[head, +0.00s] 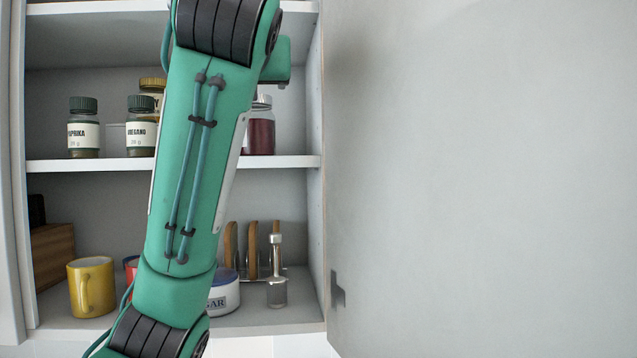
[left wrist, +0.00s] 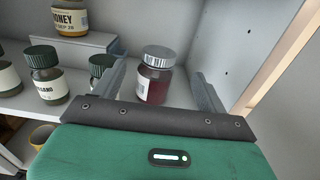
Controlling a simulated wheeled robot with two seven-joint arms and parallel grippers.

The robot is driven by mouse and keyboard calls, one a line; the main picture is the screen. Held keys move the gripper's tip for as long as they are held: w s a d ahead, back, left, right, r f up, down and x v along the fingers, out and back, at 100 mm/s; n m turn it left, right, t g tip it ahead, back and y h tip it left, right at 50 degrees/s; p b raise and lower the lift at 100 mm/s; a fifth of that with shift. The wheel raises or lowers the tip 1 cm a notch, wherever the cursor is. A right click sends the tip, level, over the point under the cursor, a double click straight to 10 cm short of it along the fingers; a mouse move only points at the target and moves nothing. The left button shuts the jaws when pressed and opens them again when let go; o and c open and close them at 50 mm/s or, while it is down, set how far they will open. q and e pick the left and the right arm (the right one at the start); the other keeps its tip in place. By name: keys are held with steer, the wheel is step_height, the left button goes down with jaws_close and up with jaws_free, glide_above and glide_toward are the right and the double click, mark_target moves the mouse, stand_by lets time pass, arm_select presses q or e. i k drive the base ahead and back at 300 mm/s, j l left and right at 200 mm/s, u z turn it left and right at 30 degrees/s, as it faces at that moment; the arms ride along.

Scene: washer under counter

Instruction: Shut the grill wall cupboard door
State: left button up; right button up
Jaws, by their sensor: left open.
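The cupboard door (head: 480,180) is a large plain pale grey panel filling the right half of the head view. It stands open beside the cupboard's right side wall (head: 315,200), with a dark hinge fitting (head: 337,291) low on its near-left edge. In the left wrist view part of a grey panel (left wrist: 297,115) shows beyond the wood-coloured edge. My left arm rises across the open cupboard in the head view. My left gripper (left wrist: 160,75) is open inside the cupboard, its fingers either side of a dark red jar in the picture; contact cannot be told. My right gripper is not in view.
The upper shelf (head: 200,163) holds spice jars (head: 83,135) and a red jar (head: 261,128). Below are a yellow mug (head: 91,287), a sugar pot (head: 225,295), a rack with wooden pieces (head: 252,250) and a glass-based dispenser (head: 277,275). My arm hides part of the shelves.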

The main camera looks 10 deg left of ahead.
mark_target(480, 157)
steer(key=k+l, duration=0.2)
steer(key=k, duration=0.3)
steer(key=k+l, duration=0.2)
steer(key=k, duration=0.25)
steer(key=k+l, duration=0.2)
steer(key=k, duration=0.3)
steer(key=k+l, duration=0.2)
steer(key=k, duration=0.25)
